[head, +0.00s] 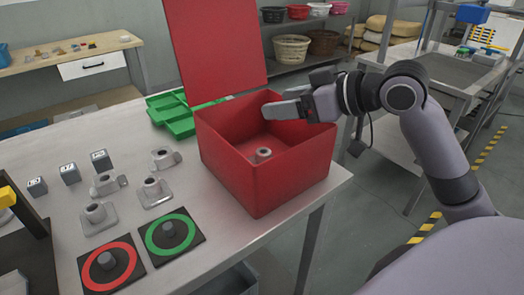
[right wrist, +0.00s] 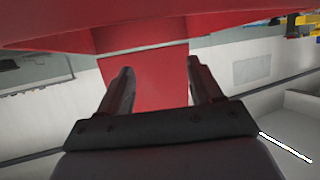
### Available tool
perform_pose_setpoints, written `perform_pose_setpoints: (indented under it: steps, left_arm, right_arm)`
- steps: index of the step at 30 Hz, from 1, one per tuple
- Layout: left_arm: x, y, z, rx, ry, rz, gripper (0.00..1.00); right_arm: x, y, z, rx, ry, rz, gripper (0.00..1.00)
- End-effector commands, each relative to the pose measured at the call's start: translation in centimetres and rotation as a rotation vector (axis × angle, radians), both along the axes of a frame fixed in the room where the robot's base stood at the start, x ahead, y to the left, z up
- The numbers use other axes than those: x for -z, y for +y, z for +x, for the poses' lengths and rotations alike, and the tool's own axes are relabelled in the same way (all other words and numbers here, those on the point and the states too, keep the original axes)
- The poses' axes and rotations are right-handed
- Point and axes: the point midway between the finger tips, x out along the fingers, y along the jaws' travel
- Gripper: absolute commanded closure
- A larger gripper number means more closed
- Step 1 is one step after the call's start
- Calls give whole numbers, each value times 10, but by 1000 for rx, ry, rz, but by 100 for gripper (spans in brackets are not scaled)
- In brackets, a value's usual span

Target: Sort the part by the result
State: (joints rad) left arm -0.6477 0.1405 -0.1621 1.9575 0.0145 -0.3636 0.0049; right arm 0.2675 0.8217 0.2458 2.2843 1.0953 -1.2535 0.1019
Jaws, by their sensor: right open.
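A red box (head: 262,190) stands at the table's right end with its red lid (head: 215,45) raised. A grey part (head: 263,154) with a round boss is inside the box. Several similar grey parts lie on the table, among them a flanged one (head: 97,217) and another (head: 155,192). A red-ringed square (head: 122,282) and a green-ringed square (head: 190,223) each have a grey knob in the middle. My right gripper (head: 275,108) is open and empty at the box's opening, above and apart from the part inside. In the right wrist view its fingers (right wrist: 157,75) stand apart before red surfaces. My left gripper is not visible.
Several small grey marked blocks, one here (head: 69,174), stand at the left. A dark stand with a yellow piece (head: 7,196) is at the left edge. A metal sink (head: 455,75) is beyond my right arm.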

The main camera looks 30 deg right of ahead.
Motion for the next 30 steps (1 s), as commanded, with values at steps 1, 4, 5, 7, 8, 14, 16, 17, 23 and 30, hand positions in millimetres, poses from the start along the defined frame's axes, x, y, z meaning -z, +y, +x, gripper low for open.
perform_pose_setpoints:
  steps: [1, 4, 5, 7, 8, 14, 16, 17, 23, 30]
  left_arm:
    - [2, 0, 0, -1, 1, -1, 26]
    - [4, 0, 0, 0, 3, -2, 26]
    - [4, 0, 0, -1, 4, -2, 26]
    - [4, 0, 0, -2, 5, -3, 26]
    - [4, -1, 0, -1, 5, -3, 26]
    - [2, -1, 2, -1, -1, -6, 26]
    - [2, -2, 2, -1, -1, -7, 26]
    - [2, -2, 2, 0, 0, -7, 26]
    - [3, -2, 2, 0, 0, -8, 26]
    - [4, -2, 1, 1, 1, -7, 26]
  right_arm:
    - [-1, -3, -7, 0, 0, -5, 35]
    - [-7, -8, -17, 1, -1, -4, 35]
    - [-8, -10, -20, 2, -2, -4, 35]
    - [-11, -12, -27, 0, 0, -5, 35]
    - [-13, -13, -30, 1, -1, -4, 35]
    - [-18, -19, -42, 0, 0, -2, 35]
    - [-20, -19, -44, -1, -1, -2, 35]
    - [-20, -20, -44, -1, -1, -2, 35]
    - [-21, -20, -45, -1, -1, -2, 35]
    - [-20, -20, -45, -1, -1, -2, 35]
